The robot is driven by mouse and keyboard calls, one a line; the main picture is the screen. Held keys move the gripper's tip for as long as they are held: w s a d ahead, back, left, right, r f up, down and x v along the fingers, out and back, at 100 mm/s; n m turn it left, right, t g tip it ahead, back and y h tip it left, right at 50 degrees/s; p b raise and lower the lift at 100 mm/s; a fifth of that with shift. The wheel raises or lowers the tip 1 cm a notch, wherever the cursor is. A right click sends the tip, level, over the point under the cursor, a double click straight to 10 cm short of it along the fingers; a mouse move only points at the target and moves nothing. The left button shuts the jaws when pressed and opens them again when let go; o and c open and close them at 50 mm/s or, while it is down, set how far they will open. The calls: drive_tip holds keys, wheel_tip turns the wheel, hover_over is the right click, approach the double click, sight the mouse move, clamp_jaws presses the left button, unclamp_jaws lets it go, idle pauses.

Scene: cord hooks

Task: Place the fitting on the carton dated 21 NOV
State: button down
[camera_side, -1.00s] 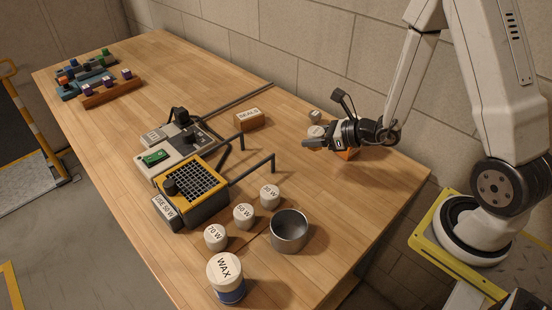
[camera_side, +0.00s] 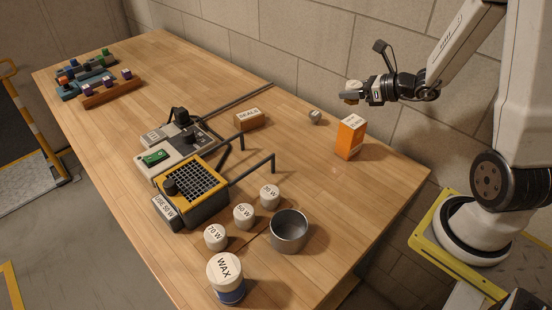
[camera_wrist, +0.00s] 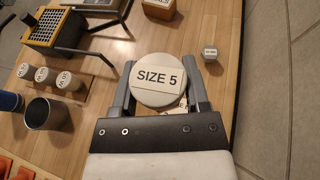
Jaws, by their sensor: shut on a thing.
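My gripper (camera_side: 356,93) is raised above the back right part of the table and shut on a round piece. In the wrist view the piece (camera_wrist: 160,80) has a white top labelled SIZE 5, between the two fingers (camera_wrist: 160,92). In the side view it is a small tan shape (camera_side: 351,99) at the fingertips. An orange carton (camera_side: 350,142) with a white top stands upright on the table below the gripper. Its printing is too small to read. In the wrist view a white lettered surface (camera_wrist: 178,106) shows partly behind the round piece. I cannot see a 21 NOV date.
A small grey labelled cube (camera_side: 315,116) stands left of the carton. A labelled brown box (camera_side: 250,118), a yellow-topped grille unit (camera_side: 190,180), several white wattage-marked weights (camera_side: 244,214), a metal cup (camera_side: 290,232) and a WAX tin (camera_side: 226,275) stand farther left and nearer.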

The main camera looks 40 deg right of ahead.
drive_tip(key=shift+s+d+r, duration=0.2)
drive_tip(key=shift+d+r, duration=0.15)
drive_tip(key=shift+d, duration=0.2)
drive_tip(key=shift+s+d+r, duration=0.2)
drive_tip(key=shift+d+r, duration=0.1)
drive_tip(key=shift+d, duration=0.25)
hover_over(352, 121)
drive_tip(key=shift+f, duration=2.25)
drive_tip(key=shift+f, duration=0.1)
drive_tip(key=shift+f, duration=1.7)
drive_tip(key=shift+f, duration=0.1)
drive_tip(key=shift+c, duration=0.4)
unclamp_jaws()
